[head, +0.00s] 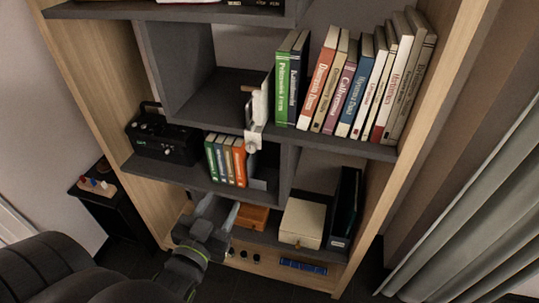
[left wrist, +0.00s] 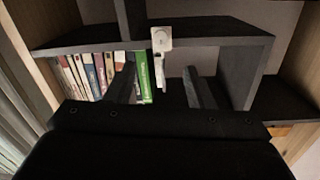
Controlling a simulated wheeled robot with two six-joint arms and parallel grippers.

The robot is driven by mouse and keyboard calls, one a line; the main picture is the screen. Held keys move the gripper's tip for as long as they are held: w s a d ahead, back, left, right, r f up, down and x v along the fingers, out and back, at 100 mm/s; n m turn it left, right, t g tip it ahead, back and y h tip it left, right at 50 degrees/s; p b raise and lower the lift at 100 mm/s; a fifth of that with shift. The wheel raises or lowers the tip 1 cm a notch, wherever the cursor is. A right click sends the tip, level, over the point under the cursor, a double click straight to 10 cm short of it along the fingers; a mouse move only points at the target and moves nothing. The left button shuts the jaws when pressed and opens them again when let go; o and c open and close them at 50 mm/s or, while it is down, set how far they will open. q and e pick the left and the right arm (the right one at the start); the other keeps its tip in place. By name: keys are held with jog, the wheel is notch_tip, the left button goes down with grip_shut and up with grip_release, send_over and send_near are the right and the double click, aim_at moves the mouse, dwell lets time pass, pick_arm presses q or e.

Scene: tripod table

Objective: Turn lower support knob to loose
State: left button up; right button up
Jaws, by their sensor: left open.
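A white support fitting (head: 252,138) sits at the front edge of the middle shelf, beside an upright divider. A round, knob-like part is at its lower end; I cannot tell whether it is tight or loose. In the left wrist view, which looks upside down, the fitting (left wrist: 160,62) shows its round part (left wrist: 161,40) at the top, between my finger lines. My left gripper (head: 218,207) is open and empty, in front of the lower shelf, below and left of the fitting and apart from it. No tripod shows.
Books (head: 355,85) stand right of the fitting, and smaller books (head: 226,160) below left. A black box with a handle (head: 160,135) is at left. A cream box (head: 301,223) and an orange-brown box (head: 252,217) are low. A small black table (head: 119,208) stands at left.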

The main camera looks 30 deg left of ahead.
pick_arm(q)
jog(key=r, duration=0.1)
send_near(250, 150)
jog(key=w, duration=0.2)
jog(key=w+a+p, duration=0.1)
jog(key=w, duration=0.2)
jog(key=w+p, duration=0.1)
jog(key=w, duration=0.2)
jog(key=shift+w+a, duration=0.2)
jog(key=shift+a, duration=0.15)
pick_arm(e)
notch_tip(250, 150, up, 2)
jog(key=shift+r, duration=0.15)
